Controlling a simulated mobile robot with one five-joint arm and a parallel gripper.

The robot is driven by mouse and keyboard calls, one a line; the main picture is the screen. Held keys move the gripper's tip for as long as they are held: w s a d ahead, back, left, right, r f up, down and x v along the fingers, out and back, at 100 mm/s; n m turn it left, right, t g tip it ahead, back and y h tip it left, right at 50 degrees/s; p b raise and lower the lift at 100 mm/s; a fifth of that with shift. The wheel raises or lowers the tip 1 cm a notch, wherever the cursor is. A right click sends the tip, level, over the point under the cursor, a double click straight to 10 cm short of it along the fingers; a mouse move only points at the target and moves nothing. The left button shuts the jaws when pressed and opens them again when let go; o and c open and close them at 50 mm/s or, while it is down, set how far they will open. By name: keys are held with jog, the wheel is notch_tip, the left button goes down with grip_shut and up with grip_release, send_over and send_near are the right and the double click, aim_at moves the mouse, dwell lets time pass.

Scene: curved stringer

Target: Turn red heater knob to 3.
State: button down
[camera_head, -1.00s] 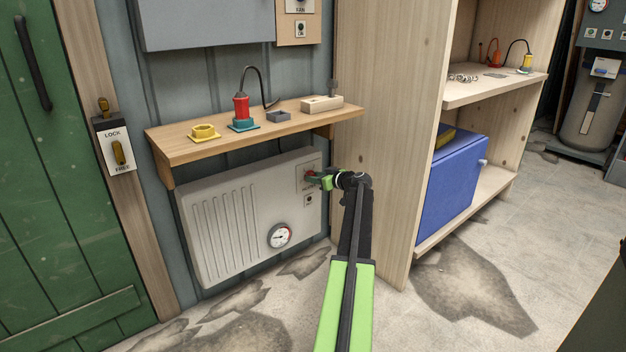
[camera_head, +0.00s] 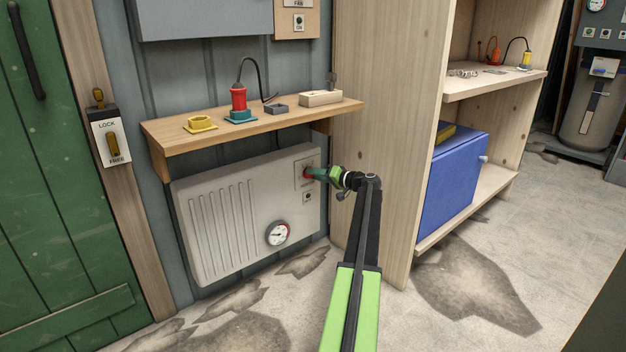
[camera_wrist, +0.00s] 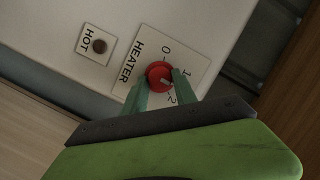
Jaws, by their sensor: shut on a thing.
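The red heater knob (camera_wrist: 158,72) sits on a white HEATER plate (camera_wrist: 135,52) on the grey heater (camera_head: 245,215). In the wrist view the marks 0, 1 and 2 show around the knob; the 3 is hidden. A pale line on the knob seems to point toward the 2. My gripper (camera_wrist: 160,86) is shut on the knob, one green finger on each side. In the head view my gripper (camera_head: 314,174) reaches the knob from the right and covers most of it.
A dial gauge (camera_head: 277,234) and a small HOT indicator (camera_wrist: 99,46) are on the heater front. A wooden shelf (camera_head: 180,148) with several items hangs above. A wooden cabinet side (camera_head: 385,120) stands close on the right. The floor in front is open.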

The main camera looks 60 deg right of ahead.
jog(key=shift+w+a+f+m+t+b, duration=0.2)
jog(key=shift+a+m+t+b, duration=0.15)
jog(key=shift+m, duration=0.35)
jog(key=shift+d+r+y, duration=0.1)
jog(key=shift+y, duration=0.2)
jog(key=c, duration=1)
grip_release()
jog(key=shift+c, duration=0.2)
jog(key=shift+o, duration=0.2)
jog(key=shift+d, duration=0.1)
jog(key=shift+s, duration=0.1)
jog(key=s+r+p, duration=0.1)
jog(key=s, duration=1.6)
jog(key=shift+s+a+r, duration=0.25)
jog(key=shift+a+r, duration=0.05)
